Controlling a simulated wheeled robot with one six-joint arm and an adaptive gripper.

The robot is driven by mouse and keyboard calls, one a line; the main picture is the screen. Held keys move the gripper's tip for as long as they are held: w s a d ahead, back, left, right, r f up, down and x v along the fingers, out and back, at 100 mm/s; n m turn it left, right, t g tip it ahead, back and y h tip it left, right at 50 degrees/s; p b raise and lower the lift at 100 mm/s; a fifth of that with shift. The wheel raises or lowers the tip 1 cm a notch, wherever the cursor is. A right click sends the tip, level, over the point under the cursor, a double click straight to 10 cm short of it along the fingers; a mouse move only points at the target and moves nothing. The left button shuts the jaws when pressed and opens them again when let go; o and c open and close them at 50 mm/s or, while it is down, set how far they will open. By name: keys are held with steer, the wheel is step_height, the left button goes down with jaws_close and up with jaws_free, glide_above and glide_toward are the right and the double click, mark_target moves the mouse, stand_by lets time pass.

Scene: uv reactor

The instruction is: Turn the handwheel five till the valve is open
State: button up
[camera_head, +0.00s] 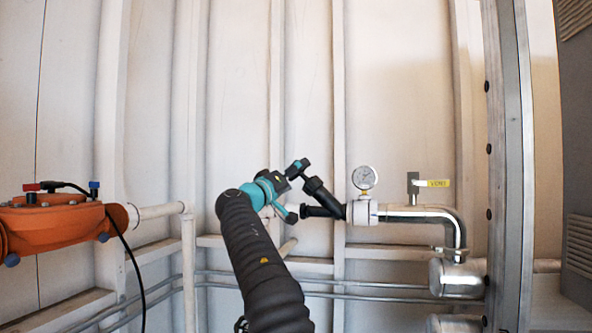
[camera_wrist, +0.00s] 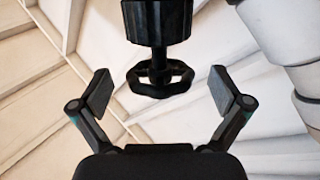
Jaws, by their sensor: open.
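The black handwheel (camera_wrist: 178,78) shows in the wrist view as a small ring with a lobed rim, on a short stem below a wide black valve body (camera_wrist: 156,20). My gripper (camera_wrist: 161,92) is open, with one finger on each side of the handwheel and a clear gap to both. In the head view the black angled valve (camera_head: 330,201) is joined to a white pipe fitting. My gripper (camera_head: 293,190) is at its upper left end, its teal-marked fingers spread. The handwheel is small there and partly hidden by my gripper. I cannot read any label on it.
A pressure gauge (camera_head: 365,178) stands just right of the valve. A yellow-tagged lever (camera_head: 434,184) sits above the steel pipe (camera_head: 412,214). An orange housing (camera_head: 55,226) with a black cable is at left. A metal post (camera_head: 508,160) bounds the right.

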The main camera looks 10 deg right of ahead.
steer(key=shift+d, duration=0.1)
steer(key=c, duration=1.1)
steer(key=shift+r+n+y, duration=0.15)
steer(key=shift+n+y, duration=0.15)
steer(key=shift+y, duration=0.1)
steer(key=shift+s+d+r+n+t+y+p, duration=0.1)
steer(key=shift+n+t+y+p, duration=0.1)
steer(key=shift+n+y, duration=1.05)
steer(key=shift+s+d+r+n+t+y+p, duration=0.15)
steer(key=shift+n+y, duration=0.6)
steer(key=shift+y, duration=1)
steer(key=shift+w+d+r+n+t+y+p, duration=0.1)
steer(key=shift+n+t+y+p, duration=0.15)
steer(key=shift+n+y, duration=1)
steer(key=shift+y, duration=0.75)
